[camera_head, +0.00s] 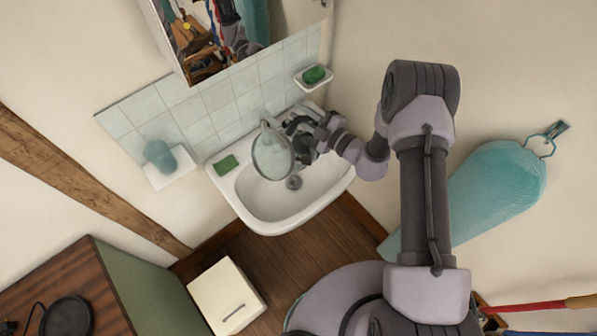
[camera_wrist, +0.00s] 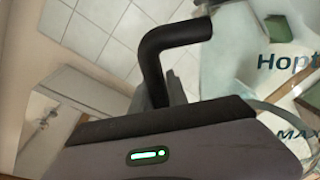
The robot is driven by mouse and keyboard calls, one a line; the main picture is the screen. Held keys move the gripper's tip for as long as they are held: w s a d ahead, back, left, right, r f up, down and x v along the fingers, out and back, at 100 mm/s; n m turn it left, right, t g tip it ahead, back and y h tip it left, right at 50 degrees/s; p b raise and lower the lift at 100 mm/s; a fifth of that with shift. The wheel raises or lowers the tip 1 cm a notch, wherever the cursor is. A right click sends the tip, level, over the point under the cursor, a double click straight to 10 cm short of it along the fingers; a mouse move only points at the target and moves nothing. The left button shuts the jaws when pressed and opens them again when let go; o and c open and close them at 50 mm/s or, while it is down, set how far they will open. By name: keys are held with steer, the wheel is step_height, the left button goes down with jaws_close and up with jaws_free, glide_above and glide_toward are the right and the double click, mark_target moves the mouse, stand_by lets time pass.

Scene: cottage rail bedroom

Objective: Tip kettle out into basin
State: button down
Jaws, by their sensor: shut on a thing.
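The kettle (camera_head: 272,158) is a clear glass one, held over the white basin (camera_head: 247,206) at its left-middle part, and it looks tilted. In the wrist view its glass wall (camera_wrist: 285,60) fills the right side, with printed letters including "MAX". My gripper (camera_head: 303,138) is shut on the kettle at its right side; the exact grip is hard to make out. A black bent bar, which looks like the kettle's handle (camera_wrist: 165,45), shows in the wrist view. Whether water is in or leaving the kettle cannot be told. The basin's drain (camera_head: 294,182) shows below.
A green bar (camera_head: 227,165) lies on the basin's left rim. A soap dish (camera_head: 314,78) and a shelf with a blue-green cup (camera_head: 160,154) are on the wall, below a mirror cabinet (camera_head: 205,40). A teal bag-like thing (camera_head: 495,185) hangs right; a cream box (camera_head: 227,295) stands below.

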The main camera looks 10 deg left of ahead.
steer(key=shift+w+d+f+m+b, duration=0.25)
steer(key=shift+w+d+m+b, duration=0.15)
steer(key=shift+w, duration=0.2)
steer(key=shift+w+d+f+m+b, duration=0.3)
steer(key=shift+w+d+m, duration=0.15)
steer(key=shift+w, duration=0.15)
steer(key=shift+w+d+f+m+b, duration=0.2)
steer(key=shift+w+d+m+b, duration=0.2)
steer(key=shift+w, duration=0.2)
stand_by(2.5)
steer(key=shift+w+d+f+m+b, duration=0.4)
steer(key=shift+w+f+m+b, duration=0.15)
steer(key=shift+w+b, duration=0.1)
steer(key=shift+w+d+f+m+b, duration=0.4)
steer(key=shift+w+f+m+b, duration=0.1)
steer(key=shift+w+b, duration=0.15)
stand_by(2.4)
